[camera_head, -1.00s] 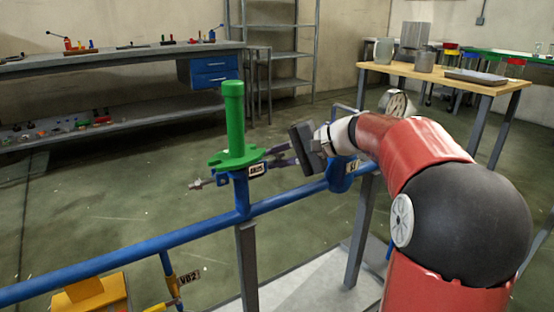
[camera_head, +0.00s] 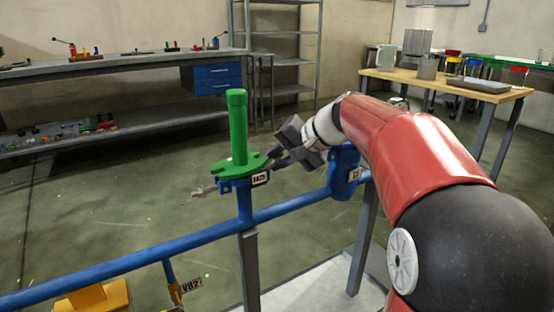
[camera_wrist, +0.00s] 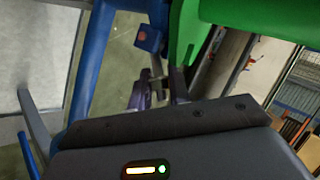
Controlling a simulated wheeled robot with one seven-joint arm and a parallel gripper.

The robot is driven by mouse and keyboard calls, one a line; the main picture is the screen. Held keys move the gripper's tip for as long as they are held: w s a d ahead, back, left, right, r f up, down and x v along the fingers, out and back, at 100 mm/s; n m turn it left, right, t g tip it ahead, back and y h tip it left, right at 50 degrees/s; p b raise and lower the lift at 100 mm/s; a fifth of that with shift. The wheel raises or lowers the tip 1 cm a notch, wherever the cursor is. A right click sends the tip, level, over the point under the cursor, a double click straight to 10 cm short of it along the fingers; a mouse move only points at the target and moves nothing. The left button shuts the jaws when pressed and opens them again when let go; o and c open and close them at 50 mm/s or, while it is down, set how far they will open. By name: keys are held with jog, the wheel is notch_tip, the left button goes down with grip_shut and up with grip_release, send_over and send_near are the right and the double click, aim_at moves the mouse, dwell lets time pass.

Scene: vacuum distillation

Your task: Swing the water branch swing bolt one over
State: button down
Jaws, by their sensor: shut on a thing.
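A green upright pipe (camera_head: 238,125) with a slotted flange (camera_head: 240,169) stands on the blue water branch (camera_head: 245,202). One swing bolt (camera_head: 203,191) sticks out to the left below the flange. My gripper (camera_head: 277,160) is at the flange's right side, reaching in from the right. In the wrist view, my gripper (camera_wrist: 153,92) is shut on a small grey swing bolt (camera_wrist: 157,72) beside the edge of the green flange (camera_wrist: 184,38). The bolt is mostly hidden between the fingers, so its exact angle is unclear.
A blue pipe (camera_head: 130,264) runs across the front, with a blue fitting (camera_head: 344,172) right of my gripper. A grey post (camera_head: 250,272) supports the pipe. A yellow part (camera_head: 95,298) sits low at the left. Benches stand farther back beyond open floor.

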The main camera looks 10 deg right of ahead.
jog(key=c, duration=1.5)
grip_release()
jog(key=shift+c, duration=0.2)
jog(key=v, duration=0.7)
jog(key=shift+s+d+r+p, duration=0.25)
jog(key=shift+p, duration=0.15)
